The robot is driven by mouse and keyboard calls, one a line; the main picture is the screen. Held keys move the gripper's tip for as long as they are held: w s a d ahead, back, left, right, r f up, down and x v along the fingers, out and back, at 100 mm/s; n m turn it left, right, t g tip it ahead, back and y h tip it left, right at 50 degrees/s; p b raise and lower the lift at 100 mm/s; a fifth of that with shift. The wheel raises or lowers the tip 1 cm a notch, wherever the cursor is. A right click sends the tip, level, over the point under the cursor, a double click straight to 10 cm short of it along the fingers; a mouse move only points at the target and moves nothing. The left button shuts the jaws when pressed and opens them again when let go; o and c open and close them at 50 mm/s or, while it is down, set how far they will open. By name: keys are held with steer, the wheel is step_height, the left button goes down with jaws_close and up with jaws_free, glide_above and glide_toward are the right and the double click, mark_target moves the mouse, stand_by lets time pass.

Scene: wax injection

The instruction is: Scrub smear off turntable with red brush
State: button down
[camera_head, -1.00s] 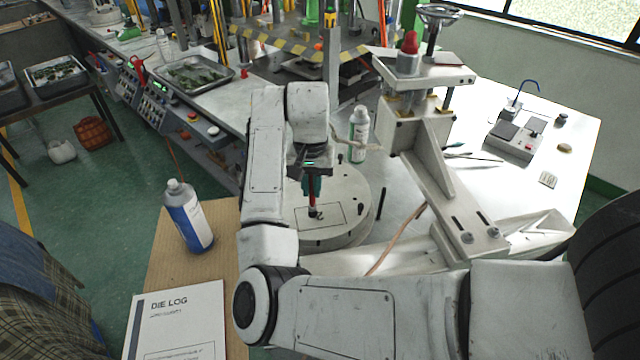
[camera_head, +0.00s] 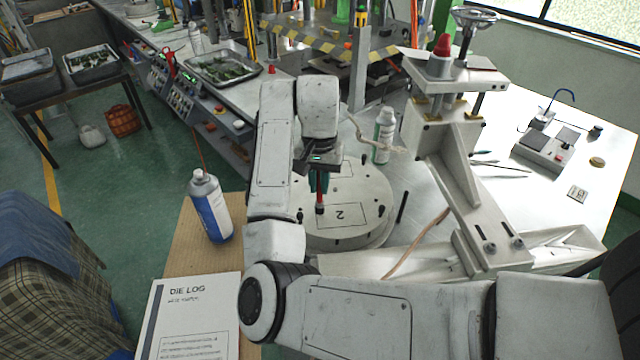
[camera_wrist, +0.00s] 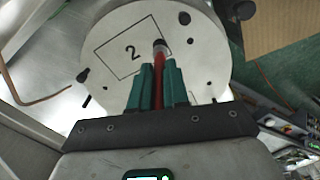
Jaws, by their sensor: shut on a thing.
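The turntable (camera_head: 372,223) is a round pale disc on the workbench, with a rectangle marked "2" on its top. It also shows in the wrist view (camera_wrist: 199,50). My gripper (camera_head: 319,184) is above it, pointing down, and its green fingers (camera_wrist: 157,86) are shut on the red brush (camera_wrist: 158,72). The brush's dark tip (camera_head: 320,210) is at the edge of the marked rectangle; I cannot tell whether it touches the surface. I make out no clear smear in either view; the brush and fingers hide part of the disc.
A grey press frame with a handwheel (camera_head: 474,19) stands right of the turntable. A white bottle (camera_head: 383,136) stands behind it. A blue and white spray can (camera_head: 210,207) and a die log (camera_head: 193,315) are on the cardboard at left. A plaid-covered seat (camera_head: 50,290) is at lower left.

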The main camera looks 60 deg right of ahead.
steer(key=shift+r, duration=2.6)
steer(key=shift+r, duration=1.5)
steer(key=shift+s, duration=0.1)
